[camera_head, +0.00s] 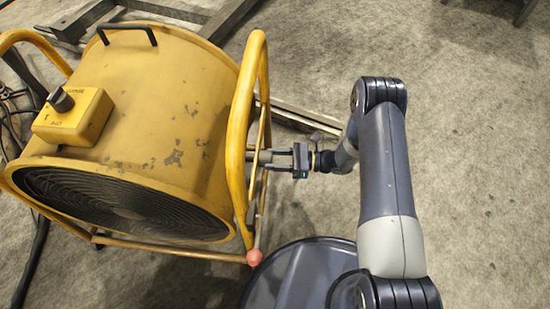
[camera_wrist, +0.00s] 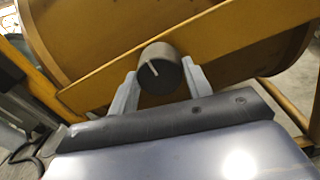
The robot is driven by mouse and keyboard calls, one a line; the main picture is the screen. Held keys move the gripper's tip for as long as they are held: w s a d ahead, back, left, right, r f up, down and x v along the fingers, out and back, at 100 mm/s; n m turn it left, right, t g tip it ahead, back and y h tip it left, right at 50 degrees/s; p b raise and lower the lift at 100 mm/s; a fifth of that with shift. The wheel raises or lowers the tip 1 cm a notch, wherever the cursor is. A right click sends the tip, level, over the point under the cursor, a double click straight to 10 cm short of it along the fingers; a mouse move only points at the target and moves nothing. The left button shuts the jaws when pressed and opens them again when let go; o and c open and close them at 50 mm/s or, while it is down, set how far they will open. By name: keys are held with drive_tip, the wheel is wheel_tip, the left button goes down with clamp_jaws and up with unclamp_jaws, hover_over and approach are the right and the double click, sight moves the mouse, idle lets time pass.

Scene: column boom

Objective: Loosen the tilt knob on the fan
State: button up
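The yellow drum fan (camera_head: 165,95) stands at the left in the head view, its dark grille facing the lower left. The tilt knob (camera_wrist: 160,70) is a dark round knob with a white line, on a yellow bar in the wrist view. The line slants from upper left to lower right. My gripper (camera_wrist: 160,82) has one grey finger on each side of the knob, with no clear gap, so it looks shut on it. In the head view my gripper (camera_head: 262,159) reaches the fan's right side, and the yellow frame tube hides the knob.
A yellow control box (camera_head: 73,117) with a black dial sits on the fan's left. The yellow tube frame (camera_head: 240,130) stands beside my gripper. Metal beams (camera_head: 300,115) lie behind it, and dark cables (camera_head: 38,250) lie at the left.

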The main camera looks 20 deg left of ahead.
drive_tip(key=c, duration=0.5)
drive_tip(key=shift+s+n+t+b, duration=0.1)
drive_tip(key=shift+n+t+b, duration=0.2)
drive_tip(key=shift+n+b, duration=4.4)
drive_tip(key=shift+s+n+t+b, duration=0.1)
drive_tip(key=shift+n+t+b, duration=0.2)
drive_tip(key=shift+n+b, duration=4.4)
drive_tip(key=shift+n+p, duration=1.1)
drive_tip(key=shift+n, duration=0.1)
drive_tip(key=o, duration=1)
drive_tip(key=shift+w, duration=0.1)
